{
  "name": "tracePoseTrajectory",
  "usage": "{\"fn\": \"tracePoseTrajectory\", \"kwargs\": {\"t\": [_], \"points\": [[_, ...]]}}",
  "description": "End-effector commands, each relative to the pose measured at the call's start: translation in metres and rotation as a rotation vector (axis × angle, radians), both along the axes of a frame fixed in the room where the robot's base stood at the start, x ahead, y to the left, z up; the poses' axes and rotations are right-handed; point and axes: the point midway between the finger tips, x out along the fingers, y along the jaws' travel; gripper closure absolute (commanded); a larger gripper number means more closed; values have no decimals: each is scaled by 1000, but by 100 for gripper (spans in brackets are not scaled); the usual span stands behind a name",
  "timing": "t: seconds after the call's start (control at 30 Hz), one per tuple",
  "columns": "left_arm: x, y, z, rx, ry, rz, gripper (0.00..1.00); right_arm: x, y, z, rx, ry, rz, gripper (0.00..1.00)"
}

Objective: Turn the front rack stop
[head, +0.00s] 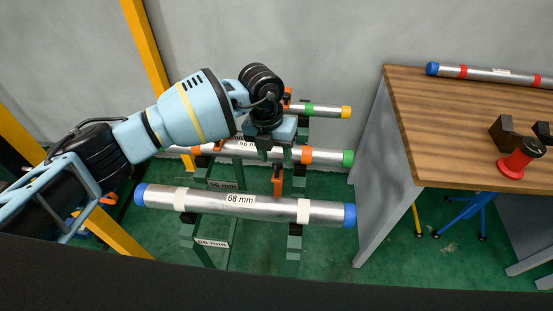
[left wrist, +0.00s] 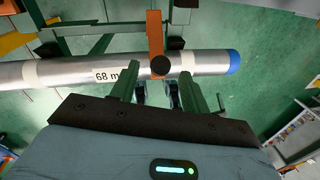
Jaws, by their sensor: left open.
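The front rack stop (head: 277,180) is an orange upright piece just behind the silver 68 mm pipe (head: 265,207), which has blue end caps. In the left wrist view the orange stop (left wrist: 154,32) crosses the pipe (left wrist: 70,72) in the picture, with a black round knob (left wrist: 160,67) at its near end. My left gripper (head: 274,154) is above and slightly behind the stop, pointing down. In the left wrist view its two green fingers (left wrist: 162,86) are apart, one on each side of the knob's line, with nothing held. My right gripper is not in view.
Green rack stands (head: 212,244) carry the 68 mm pipe. Behind it lie a pipe with an orange band and green cap (head: 328,156) and one with a yellow cap (head: 325,110). A wooden table (head: 450,130) stands at right; yellow posts (head: 146,45) stand at left.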

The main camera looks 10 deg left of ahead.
Motion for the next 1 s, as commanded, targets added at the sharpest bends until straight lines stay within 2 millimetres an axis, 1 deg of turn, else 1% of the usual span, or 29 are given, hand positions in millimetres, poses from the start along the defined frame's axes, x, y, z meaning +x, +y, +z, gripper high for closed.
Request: {"fn": "tracePoseTrajectory", "kwargs": {"t": [0.03, 0.1, 0.2, 0.53, 0.87, 0.9, 1.0], "points": [[-1, -1, -7, -1, 2, 0, 54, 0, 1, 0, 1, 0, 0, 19], [0, -2, -14, -1, 1, 0, 54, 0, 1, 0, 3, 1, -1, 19], [-1, -3, -20, 0, 0, 0, 54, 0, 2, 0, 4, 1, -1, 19], [-1, -3, -23, 0, -1, -1, 54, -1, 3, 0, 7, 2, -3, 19], [-1, -3, -22, -1, -1, -1, 97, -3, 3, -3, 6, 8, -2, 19], [-1, -3, -22, 0, -1, -1, 100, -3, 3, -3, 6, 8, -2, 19], [-1, -3, -22, 0, -1, -1, 100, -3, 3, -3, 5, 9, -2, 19]]}}
